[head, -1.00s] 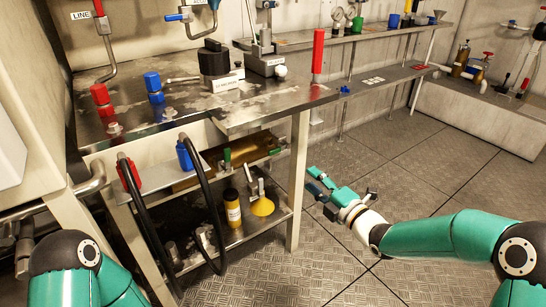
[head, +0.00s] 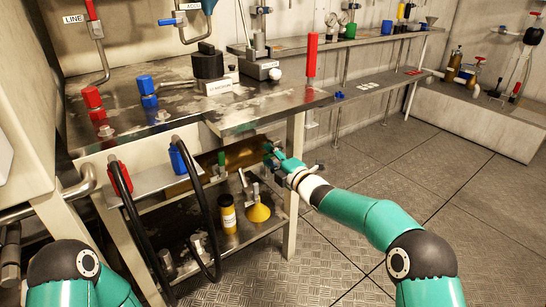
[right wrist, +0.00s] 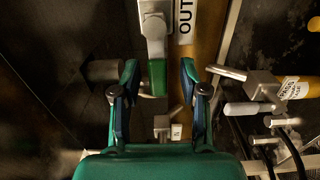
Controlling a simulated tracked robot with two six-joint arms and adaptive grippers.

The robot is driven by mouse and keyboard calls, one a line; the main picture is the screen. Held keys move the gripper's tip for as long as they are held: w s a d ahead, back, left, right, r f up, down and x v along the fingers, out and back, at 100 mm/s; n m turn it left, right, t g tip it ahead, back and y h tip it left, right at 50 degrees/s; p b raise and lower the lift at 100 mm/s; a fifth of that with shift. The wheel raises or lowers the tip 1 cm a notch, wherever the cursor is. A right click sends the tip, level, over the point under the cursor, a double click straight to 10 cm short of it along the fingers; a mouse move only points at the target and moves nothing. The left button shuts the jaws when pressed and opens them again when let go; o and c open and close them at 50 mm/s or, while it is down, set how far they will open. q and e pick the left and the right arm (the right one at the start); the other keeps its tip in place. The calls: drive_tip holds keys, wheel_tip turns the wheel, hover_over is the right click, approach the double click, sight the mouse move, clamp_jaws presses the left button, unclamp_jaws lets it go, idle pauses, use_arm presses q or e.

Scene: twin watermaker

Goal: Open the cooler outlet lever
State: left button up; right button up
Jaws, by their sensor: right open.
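The cooler (head: 237,157) is a brass cylinder under the bench top in the head view. In the right wrist view its brass side (right wrist: 207,40) carries a label reading OUT (right wrist: 185,14). Beside the label is the outlet lever (right wrist: 157,77), a pale metal fitting with a green handle. My right gripper (right wrist: 158,72) is open, with the green handle between its fingers and visible gaps to both. In the head view my right gripper (head: 272,155) is at the cooler's right end and hides the lever there. Another green handle (head: 221,158) stands further left. My left gripper is out of view.
Black hoses (head: 208,215) loop down in front of the bench. The bench leg (head: 294,190) is close to my right gripper. The floor (head: 400,160) on the right is clear.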

drive_tip(key=shift+w+a, duration=0.25)
drive_tip(key=shift+w, duration=0.05)
